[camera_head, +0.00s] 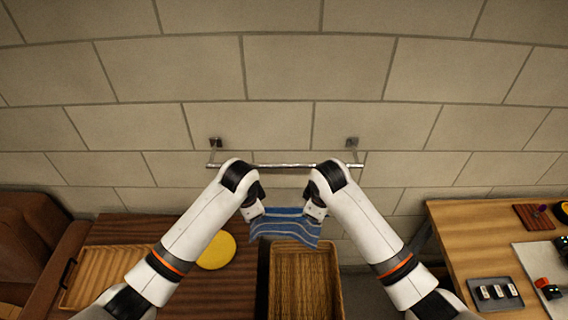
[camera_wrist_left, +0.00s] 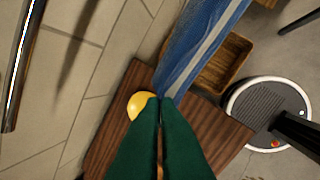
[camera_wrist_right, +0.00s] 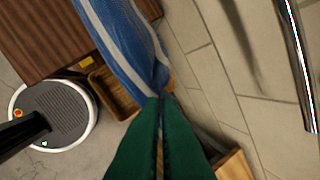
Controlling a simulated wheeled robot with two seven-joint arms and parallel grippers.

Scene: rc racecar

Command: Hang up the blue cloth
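The blue cloth (camera_head: 285,226) with pale stripes hangs stretched between my two grippers in the head view. My left gripper (camera_head: 254,212) is shut on its left upper corner; in the left wrist view the cloth (camera_wrist_left: 200,45) runs up from the green fingertips (camera_wrist_left: 160,98). My right gripper (camera_head: 315,211) is shut on its right upper corner; the cloth (camera_wrist_right: 125,45) also leaves the fingertips (camera_wrist_right: 160,97) in the right wrist view. A metal rail (camera_head: 285,165) is fixed to the wall, beyond and above the cloth in the picture. The cloth is apart from the rail.
A wicker basket (camera_head: 304,285) stands below the cloth. A wooden table at left (camera_head: 130,232) bears a yellow round object (camera_head: 217,251) and a tray (camera_head: 108,275). A wooden workbench (camera_head: 470,235) with small items stands at right. Wall brackets (camera_head: 352,144) hold the rail's ends.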

